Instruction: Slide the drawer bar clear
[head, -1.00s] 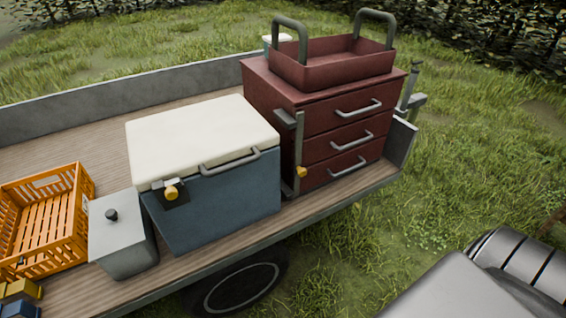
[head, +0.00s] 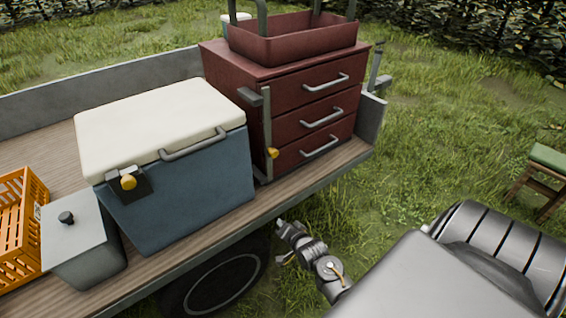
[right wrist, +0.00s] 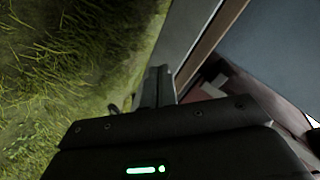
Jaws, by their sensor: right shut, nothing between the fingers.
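The red drawer cabinet (head: 290,112) stands on the trailer bed with three grey-handled drawers, all closed. The grey drawer bar (head: 267,128) stands upright along the left edge of its front, with a grey block at its top. A yellow knob (head: 272,153) sits low beside the bar. My right gripper (head: 283,228) is below and outside the trailer edge, apart from the bar and the cabinet. In the right wrist view its fingers (right wrist: 158,85) are shut and empty, and part of the red cabinet shows at the lower right. My left gripper is out of view.
A blue cooler (head: 190,190) with a white lid and latch stands left of the cabinet. A lidded grey bin (head: 80,240) and an orange crate (head: 22,215) stand further left. The trailer's bed edge (head: 318,193) lies between my right gripper and the cabinet.

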